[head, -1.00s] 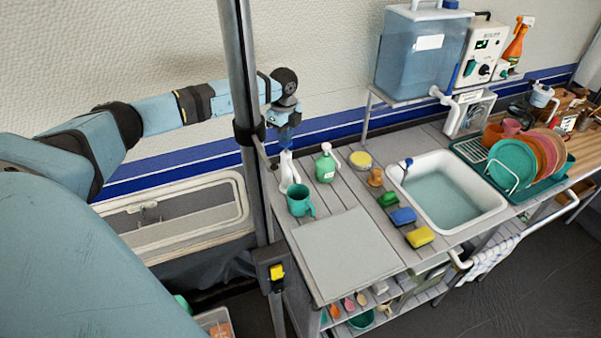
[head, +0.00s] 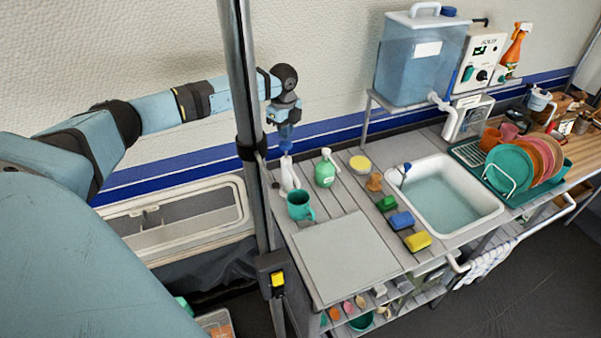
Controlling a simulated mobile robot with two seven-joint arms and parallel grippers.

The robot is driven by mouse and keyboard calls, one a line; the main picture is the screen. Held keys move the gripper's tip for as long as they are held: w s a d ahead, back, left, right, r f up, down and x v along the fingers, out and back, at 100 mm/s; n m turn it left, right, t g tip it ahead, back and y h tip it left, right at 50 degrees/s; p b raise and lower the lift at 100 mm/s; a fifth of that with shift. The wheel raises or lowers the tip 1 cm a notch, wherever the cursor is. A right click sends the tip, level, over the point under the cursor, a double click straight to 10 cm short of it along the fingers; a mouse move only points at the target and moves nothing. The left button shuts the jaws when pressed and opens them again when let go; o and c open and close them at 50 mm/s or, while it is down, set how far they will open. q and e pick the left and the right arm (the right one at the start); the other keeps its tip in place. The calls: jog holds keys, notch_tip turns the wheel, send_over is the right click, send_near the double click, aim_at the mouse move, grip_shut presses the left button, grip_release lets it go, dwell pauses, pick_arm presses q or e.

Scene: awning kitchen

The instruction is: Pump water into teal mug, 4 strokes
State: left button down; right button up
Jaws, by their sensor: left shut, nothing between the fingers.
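The teal mug (head: 300,205) stands upright on the slatted counter at its back left corner, just in front of a slim white pump (head: 289,176). My left gripper (head: 286,150) points down right at the top of the pump. Its fingers are shut with nothing between them. I cannot tell for certain whether the fingertips touch the pump head. The inside of the mug is too small to show any water level. My right gripper is not in view.
A green soap bottle (head: 326,169) stands right of the pump. A grey pole (head: 242,110) rises close to my left forearm. A grey board (head: 346,258) lies bare in front of the mug. Sponges (head: 401,221) and a sink (head: 487,220) are to the right.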

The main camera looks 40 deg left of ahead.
aim_at(286, 143)
pick_arm(q)
jog(key=shift+f, duration=0.2)
jog(key=shift+f+b, duration=1.4)
jog(key=shift+f, duration=1.1)
jog(key=shift+r, duration=0.1)
jog(key=shift+r+p, duration=1.85)
jog(key=shift+r, duration=0.75)
jog(key=shift+r, duration=0.15)
notch_tip(286, 143, up, 4)
jog(key=p, duration=0.3)
jog(key=shift+r, duration=0.85)
